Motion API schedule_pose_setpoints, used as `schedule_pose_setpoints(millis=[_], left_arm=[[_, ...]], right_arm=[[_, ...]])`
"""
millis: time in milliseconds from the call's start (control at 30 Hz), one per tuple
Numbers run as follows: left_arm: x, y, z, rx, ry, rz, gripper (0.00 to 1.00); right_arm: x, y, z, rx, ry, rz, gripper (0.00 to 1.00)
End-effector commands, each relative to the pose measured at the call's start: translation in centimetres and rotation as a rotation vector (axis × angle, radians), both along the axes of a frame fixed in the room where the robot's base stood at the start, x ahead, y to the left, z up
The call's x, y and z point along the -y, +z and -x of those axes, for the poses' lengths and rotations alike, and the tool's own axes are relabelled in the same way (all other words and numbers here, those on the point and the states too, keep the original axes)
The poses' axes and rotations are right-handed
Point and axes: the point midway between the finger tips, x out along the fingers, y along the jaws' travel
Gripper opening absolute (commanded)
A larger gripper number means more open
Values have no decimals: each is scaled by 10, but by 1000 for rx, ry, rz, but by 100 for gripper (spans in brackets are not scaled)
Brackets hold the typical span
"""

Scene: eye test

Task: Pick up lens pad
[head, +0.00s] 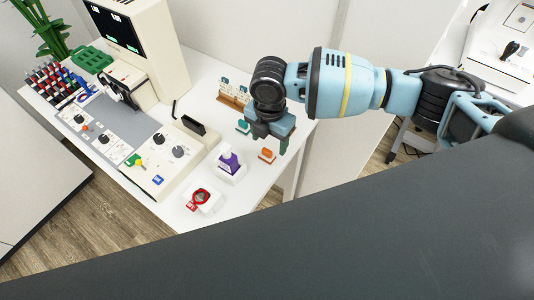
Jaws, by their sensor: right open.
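No piece shows clearly by its look as the lens pad. Small flat pieces lie at the right end of the white table (235,205): an orange one (267,155) and a teal one (243,127), both close to my right gripper (272,133). The gripper hangs above the table's right end, pointing down, open, with nothing seen between its fingers. Its height above the pieces is hard to tell. A wooden rack (230,101) with teal-and-white pieces stands behind it, partly hidden by my wrist. My left gripper is out of view.
Left are a control panel (165,157), a screen machine (135,35), a vial rack (55,80) and a green basket (92,59). Free tabletop surrounds the bottle.

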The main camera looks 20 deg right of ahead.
Motion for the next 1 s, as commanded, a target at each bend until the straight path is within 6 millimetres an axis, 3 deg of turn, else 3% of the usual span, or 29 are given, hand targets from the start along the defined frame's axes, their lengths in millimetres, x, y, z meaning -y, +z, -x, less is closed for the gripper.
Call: schedule_pose_setpoints(millis=[300,633,1000], left_arm=[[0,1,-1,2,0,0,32],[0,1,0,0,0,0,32],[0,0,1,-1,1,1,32]], right_arm=[[-7,-42,4,-4,-1,2,65],[-6,-48,4,-1,-1,1,65],[-6,-48,4,-2,-1,1,18]])
